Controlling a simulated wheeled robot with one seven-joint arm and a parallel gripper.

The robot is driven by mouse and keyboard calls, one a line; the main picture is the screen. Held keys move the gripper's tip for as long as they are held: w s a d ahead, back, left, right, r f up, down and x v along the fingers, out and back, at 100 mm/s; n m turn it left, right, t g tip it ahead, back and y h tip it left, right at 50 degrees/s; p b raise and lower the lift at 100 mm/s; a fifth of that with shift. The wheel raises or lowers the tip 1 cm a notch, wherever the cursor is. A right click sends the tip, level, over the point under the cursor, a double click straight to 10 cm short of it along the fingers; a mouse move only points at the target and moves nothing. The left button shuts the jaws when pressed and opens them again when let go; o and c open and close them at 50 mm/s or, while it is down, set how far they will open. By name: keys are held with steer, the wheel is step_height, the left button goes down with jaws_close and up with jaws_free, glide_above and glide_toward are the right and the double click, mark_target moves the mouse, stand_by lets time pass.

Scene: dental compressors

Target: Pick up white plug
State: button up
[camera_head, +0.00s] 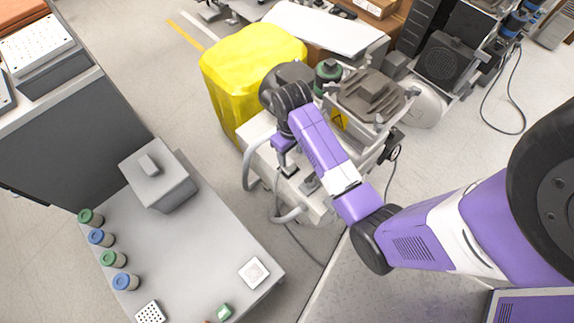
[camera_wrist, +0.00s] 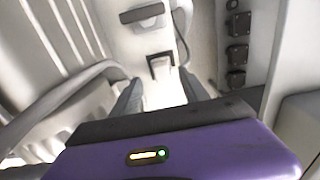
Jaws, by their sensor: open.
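In the wrist view, a small white piece (camera_wrist: 162,66) sits against a dark rectangular frame on the pale compressor housing; it looks like the white plug, but I cannot tell its full outline. My gripper (camera_wrist: 161,84) is open, its two dark fingers to the left and right, with the white piece ahead of the gap between them. Nothing is clearly held. In the head view, my gripper (camera_head: 287,160) reaches down over the front of the compressor (camera_head: 262,165). The plug is not distinguishable there.
A white curved hose (camera_wrist: 65,95) runs left of the fingers. Dark sockets (camera_wrist: 238,52) are on the right. A handle-like part (camera_wrist: 142,14) is above. In the head view, a yellow bin (camera_head: 235,75) stands behind, and a grey table (camera_head: 190,250) is at lower left.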

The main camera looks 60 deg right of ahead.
mark_target(289, 161)
steer(key=f, duration=0.2)
steer(key=f+b, duration=0.1)
steer(key=f, duration=0.1)
steer(key=f+b, duration=0.1)
steer(key=f, duration=0.1)
steer(key=shift+w+f, duration=0.1)
steer(key=shift+w, duration=0.25)
jaws_close()
